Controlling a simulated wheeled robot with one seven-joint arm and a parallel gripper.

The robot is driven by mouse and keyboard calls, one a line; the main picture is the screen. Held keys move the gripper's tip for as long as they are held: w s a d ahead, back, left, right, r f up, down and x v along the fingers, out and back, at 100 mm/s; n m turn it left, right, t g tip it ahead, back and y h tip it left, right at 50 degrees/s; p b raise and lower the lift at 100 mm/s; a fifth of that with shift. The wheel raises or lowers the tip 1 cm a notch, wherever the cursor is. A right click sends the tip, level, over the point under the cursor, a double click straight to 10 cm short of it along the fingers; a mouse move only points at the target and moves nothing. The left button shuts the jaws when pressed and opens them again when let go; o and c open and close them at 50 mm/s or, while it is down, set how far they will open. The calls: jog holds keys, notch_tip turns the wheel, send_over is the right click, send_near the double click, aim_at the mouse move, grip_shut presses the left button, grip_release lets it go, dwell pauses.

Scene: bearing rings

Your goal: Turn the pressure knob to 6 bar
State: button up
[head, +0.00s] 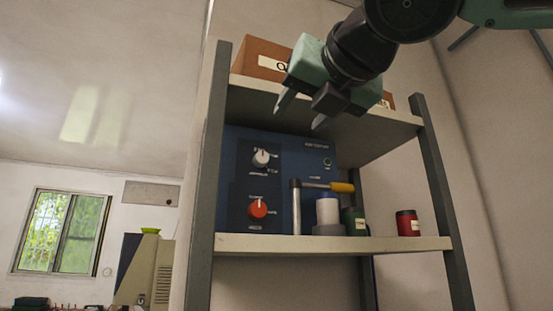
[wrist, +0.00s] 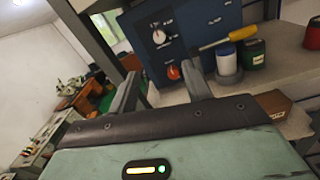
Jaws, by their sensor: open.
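A blue machine (head: 290,160) stands on the middle shelf, with a dark control panel on its left side. The panel bears a white knob (head: 261,158) above and a red knob (head: 258,208) below, each with small markings that I cannot read. Both the white knob (wrist: 158,37) and the red knob (wrist: 173,72) also show in the wrist view. I cannot tell which one is for pressure, nor its exact setting. My gripper (head: 301,111) is open and empty, in front of the upper shelf, above and apart from the knobs. Its fingers (wrist: 165,92) show apart in the wrist view.
A green can (head: 359,222) and a red can (head: 407,223) stand to the right. The upper shelf board (head: 375,131) and left post (head: 208,180) frame the machine.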

aim_at(263, 158)
jog(key=p+x, duration=0.6)
jog(key=x, duration=1.1)
jog(key=shift+a+f, duration=0.1)
jog(key=shift+f, duration=0.05)
jog(key=c, duration=1)
